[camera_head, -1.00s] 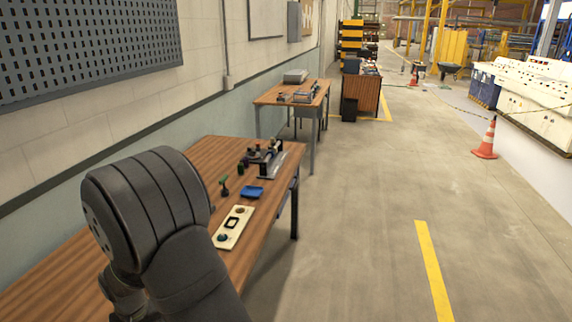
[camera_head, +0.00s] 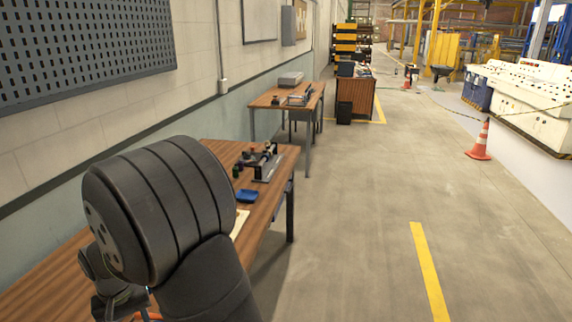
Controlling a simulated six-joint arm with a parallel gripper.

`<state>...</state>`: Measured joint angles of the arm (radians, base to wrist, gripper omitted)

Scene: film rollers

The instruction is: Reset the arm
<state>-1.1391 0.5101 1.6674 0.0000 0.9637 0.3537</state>
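My dark grey arm fills the lower left of the head view, in front of the wooden workbench (camera_head: 262,222). My gripper is not clearly visible; only arm joints and a small part of the wrist side show at the bottom left. On the bench, beyond my arm, stand a device with a metal base (camera_head: 265,165) and a blue tray (camera_head: 248,196). A cream panel (camera_head: 240,222) is mostly hidden behind my arm.
A second wooden table (camera_head: 268,100) with equipment stands farther along the wall. A perforated dark board (camera_head: 80,45) hangs on the left wall. An orange and white cone (camera_head: 481,142) stands on the right. The floor (camera_head: 355,210) between is clear.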

